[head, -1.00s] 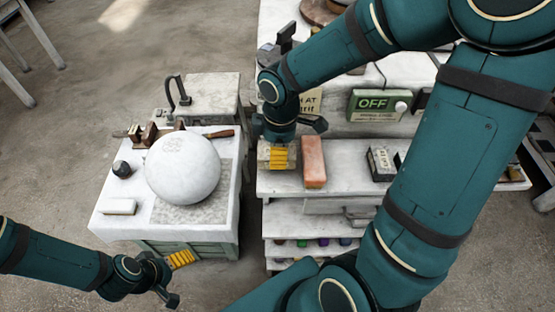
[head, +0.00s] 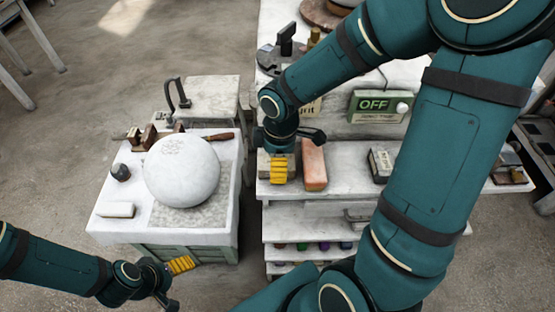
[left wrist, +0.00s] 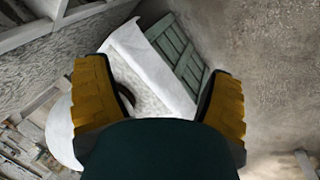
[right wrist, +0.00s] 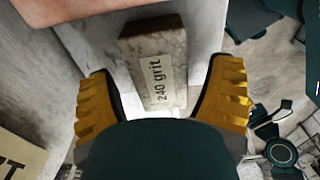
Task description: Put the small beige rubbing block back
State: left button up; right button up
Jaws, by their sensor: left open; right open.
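The small beige rubbing block (right wrist: 155,65), labelled "240 grit", lies on a white shelf top in the right wrist view. In the head view a part of it (head: 263,164) shows beside my right gripper's yellow finger; the arm hides the rest. My right gripper (head: 282,165) is open just above the block. In the right wrist view the block lies ahead, between the lines of the two yellow fingers (right wrist: 163,105), with gaps at both sides. My left gripper (head: 178,284) is open and empty, low in front of the left table.
A larger orange block (head: 314,165) stands just right of the beige one. A dark labelled block (head: 381,164) is farther right. A white sphere (head: 182,170) and a whitish block (head: 115,210) are on the left table. A green OFF sign (head: 380,104) stands behind.

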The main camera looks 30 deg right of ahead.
notch_tip(320, 180, up, 12)
jog(key=p, duration=0.3)
jog(key=shift+s+d, duration=0.15)
jog(key=shift+d, duration=0.05)
dwell(0.5)
